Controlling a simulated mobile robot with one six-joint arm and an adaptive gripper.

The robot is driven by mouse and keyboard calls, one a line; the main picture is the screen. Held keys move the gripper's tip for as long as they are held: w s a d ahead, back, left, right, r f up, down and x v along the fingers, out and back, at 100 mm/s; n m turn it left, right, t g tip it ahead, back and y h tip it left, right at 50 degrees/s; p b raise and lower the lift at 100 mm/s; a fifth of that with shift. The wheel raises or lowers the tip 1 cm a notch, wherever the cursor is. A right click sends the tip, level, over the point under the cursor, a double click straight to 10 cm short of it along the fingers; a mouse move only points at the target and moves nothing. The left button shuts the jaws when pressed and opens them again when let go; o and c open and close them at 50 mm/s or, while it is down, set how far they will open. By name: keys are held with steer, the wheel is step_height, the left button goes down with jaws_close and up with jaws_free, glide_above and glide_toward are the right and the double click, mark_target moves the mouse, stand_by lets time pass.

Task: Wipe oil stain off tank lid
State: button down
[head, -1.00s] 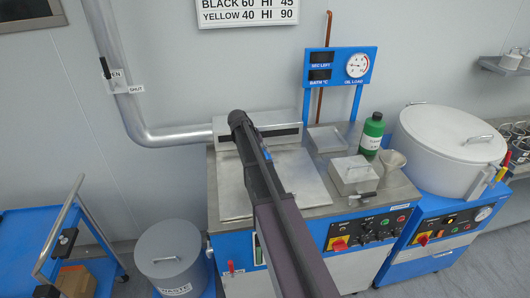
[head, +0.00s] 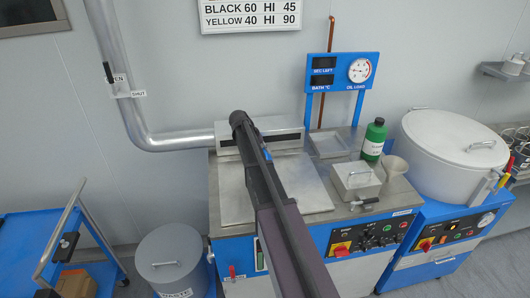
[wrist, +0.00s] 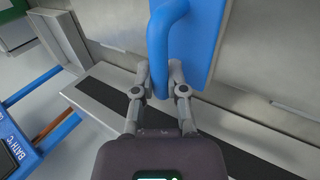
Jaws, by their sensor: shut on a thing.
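The tank lid (head: 314,190) is a flat, pale metal plate on top of the blue machine in the head view. My arm crosses in front of it and hides its middle. In the wrist view, my gripper (wrist: 163,85) is shut on the handle of a blue tool (wrist: 207,35), whose flat blue part lies beside the handle. A pale metal surface shows beyond the tool, but I cannot tell whether the tool touches it. My gripper is hidden behind the arm in the head view. I can make out no oil stain.
A long metal hood with a dark slot (head: 289,138) stands behind the lid. A green bottle (head: 374,139), funnel (head: 395,167) and small lidded box (head: 355,181) stand to its right. The gauge panel (head: 342,71) rises behind. A round white vessel (head: 450,140) is farther right.

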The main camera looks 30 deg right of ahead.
steer(key=shift+d, duration=0.15)
steer(key=shift+s+d, duration=0.25)
steer(key=shift+d, duration=0.45)
steer(key=shift+s+a+f, duration=0.1)
steer(key=shift+s+a, duration=0.15)
steer(key=shift+s, duration=0.6)
steer(key=shift+s+a, duration=0.25)
steer(key=shift+s, duration=0.6)
steer(key=shift+s, duration=0.1)
steer(key=shift+s+a, duration=0.25)
steer(key=shift+s, duration=0.5)
steer(key=shift+s+a, duration=0.2)
steer(key=shift+s, duration=0.5)
steer(key=shift+s, duration=0.1)
steer(key=shift+s+a, duration=0.25)
steer(key=shift+s, duration=0.55)
steer(key=shift+s+a, duration=0.25)
steer(key=shift+s, duration=0.55)
steer(key=shift+s, duration=0.1)
